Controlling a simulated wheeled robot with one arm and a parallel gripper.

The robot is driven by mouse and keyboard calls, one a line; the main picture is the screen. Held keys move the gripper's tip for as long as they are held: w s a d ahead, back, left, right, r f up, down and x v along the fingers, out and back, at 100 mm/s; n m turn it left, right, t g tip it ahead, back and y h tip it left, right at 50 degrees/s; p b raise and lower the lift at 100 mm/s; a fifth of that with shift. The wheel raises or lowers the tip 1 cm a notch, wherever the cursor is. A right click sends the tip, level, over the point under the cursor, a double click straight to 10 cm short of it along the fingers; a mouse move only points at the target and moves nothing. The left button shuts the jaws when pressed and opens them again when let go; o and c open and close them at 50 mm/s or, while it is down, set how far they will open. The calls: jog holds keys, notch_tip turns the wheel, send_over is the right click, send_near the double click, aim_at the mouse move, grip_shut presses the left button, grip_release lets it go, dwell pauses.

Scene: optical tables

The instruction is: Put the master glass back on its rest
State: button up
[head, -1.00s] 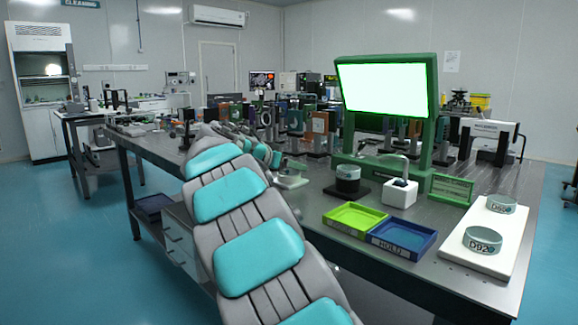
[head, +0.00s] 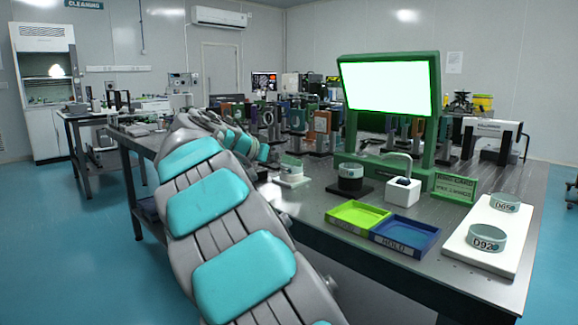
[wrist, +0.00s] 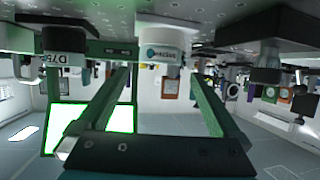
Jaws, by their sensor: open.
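The master glass (head: 291,162) is a clear, short disc on a small white rest (head: 291,181) near the table's front left part. In the wrist view, which is upside down, the labelled glass (wrist: 164,52) sits against the white rest (wrist: 172,22) and looks seated on it. My gripper (wrist: 160,78) is open, its two green fingers spread with the glass beyond and between their tips. I see no finger touching it. In the head view my gripper is just left of the rest, mostly hidden by my arm.
A D75 glass (wrist: 70,60) stands on a black holder (head: 348,190), right of the rest. Green (head: 357,214) and blue (head: 404,236) trays, a white box (head: 403,192) and a lit green-framed screen (head: 388,84) are farther right. D92 (head: 487,239) and D65 (head: 505,203) glasses stand on a white board.

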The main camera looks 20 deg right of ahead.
jog(key=v, duration=0.6)
jog(key=shift+b, duration=0.35)
jog(key=shift+a, duration=0.1)
dwell(0.8)
